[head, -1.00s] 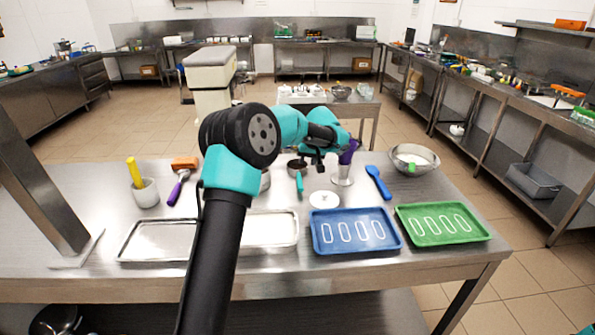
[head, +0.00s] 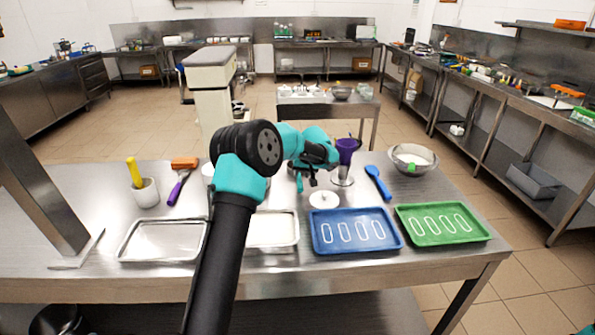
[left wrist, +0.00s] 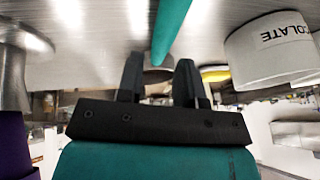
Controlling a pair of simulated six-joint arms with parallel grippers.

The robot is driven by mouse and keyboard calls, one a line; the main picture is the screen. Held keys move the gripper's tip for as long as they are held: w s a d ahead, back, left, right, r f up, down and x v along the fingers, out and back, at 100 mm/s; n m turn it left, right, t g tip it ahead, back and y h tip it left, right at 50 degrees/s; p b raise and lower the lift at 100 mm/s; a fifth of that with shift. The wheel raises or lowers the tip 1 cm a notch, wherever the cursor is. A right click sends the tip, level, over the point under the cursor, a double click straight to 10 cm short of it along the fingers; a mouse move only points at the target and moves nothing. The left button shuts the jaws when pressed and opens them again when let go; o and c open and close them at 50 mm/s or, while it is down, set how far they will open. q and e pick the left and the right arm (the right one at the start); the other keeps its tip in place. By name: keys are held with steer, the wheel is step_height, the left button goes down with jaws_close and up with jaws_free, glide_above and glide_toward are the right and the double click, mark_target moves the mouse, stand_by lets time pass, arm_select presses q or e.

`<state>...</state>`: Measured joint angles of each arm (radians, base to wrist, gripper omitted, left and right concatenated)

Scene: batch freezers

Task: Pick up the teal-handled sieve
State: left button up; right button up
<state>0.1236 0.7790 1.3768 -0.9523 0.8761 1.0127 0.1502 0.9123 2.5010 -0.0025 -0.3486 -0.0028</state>
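The teal handle (left wrist: 170,28) of the sieve shows in the left wrist view, running down from the top edge to just beyond and between my left fingertips. In the head view the sieve is mostly hidden behind my left arm; a little of its dark round part (head: 292,170) may show beside the wrist. My left gripper (head: 308,184) is low over the steel table, pointing down. In the left wrist view the left gripper (left wrist: 160,75) has its two dark fingers apart, with nothing clearly held. My right gripper is out of view.
A purple-topped metal cup (head: 345,160) stands close right of my gripper, with a blue spatula (head: 377,182) beyond it. A white container (left wrist: 268,52) lettered "...COLATE" is close in the wrist view. Blue (head: 357,248) and green (head: 442,240) trays lie in front.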

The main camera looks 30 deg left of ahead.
mark_target(300, 176)
arm_select(q)
steer(key=x, duration=0.4)
steer(key=shift+w+a+f, duration=0.15)
steer(key=shift+a+f, duration=0.05)
steer(key=shift+f, duration=0.05)
steer(key=shift+c, duration=0.5)
jaws_close()
steer(key=shift+r, duration=0.1)
steer(key=shift+r, duration=1.6)
steer(key=shift+d+r, duration=0.15)
steer(key=shift+r, duration=0.05)
steer(key=s+d, duration=0.2)
steer(key=s, duration=0.2)
steer(key=s+d+r, duration=0.1)
steer(key=s+d, duration=0.2)
steer(key=s, duration=0.2)
steer(key=s+d, duration=0.3)
steer(key=s, duration=0.1)
steer(key=shift+s+r, duration=0.15)
steer(key=shift+s, duration=0.2)
